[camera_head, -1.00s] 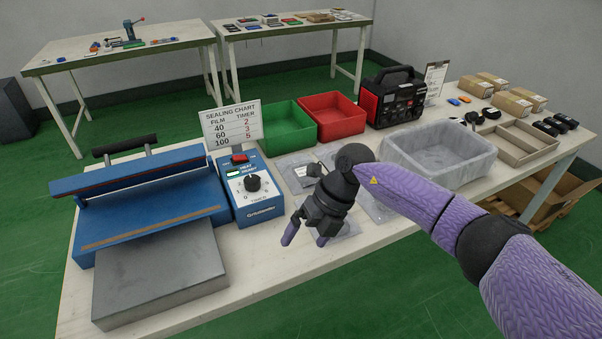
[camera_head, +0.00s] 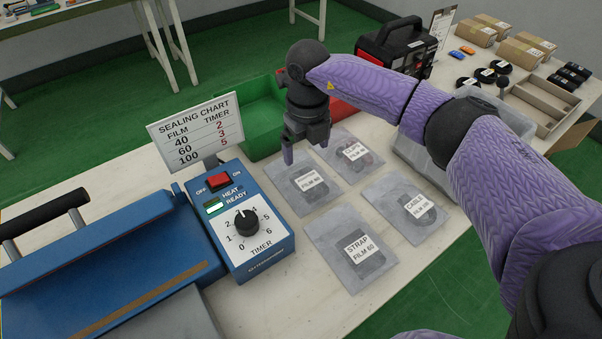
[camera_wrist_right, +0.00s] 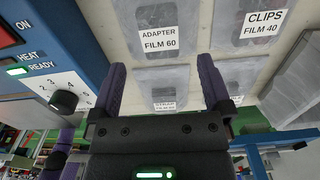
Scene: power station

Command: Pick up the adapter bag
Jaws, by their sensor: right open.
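The adapter bag, a clear flat bag with a white label, lies on the table right of the sealer's control box in the head view (camera_head: 292,190). In the right wrist view its label reads ADAPTER FILM 60 (camera_wrist_right: 158,42). My right gripper (camera_head: 306,152) hangs over the bag's far edge, fingers down, open and empty. In the wrist view its two purple fingers (camera_wrist_right: 163,78) are spread apart, with the adapter bag beyond their tips. My left gripper is not in view.
Bags labelled clips (camera_head: 352,155), cable (camera_head: 412,212) and strap (camera_head: 345,262) lie close by. The blue control box (camera_head: 255,235) and sealing chart (camera_head: 197,130) stand left. A green bin (camera_head: 262,118) is behind, a clear tub (camera_head: 425,165) right, partly hidden by my arm.

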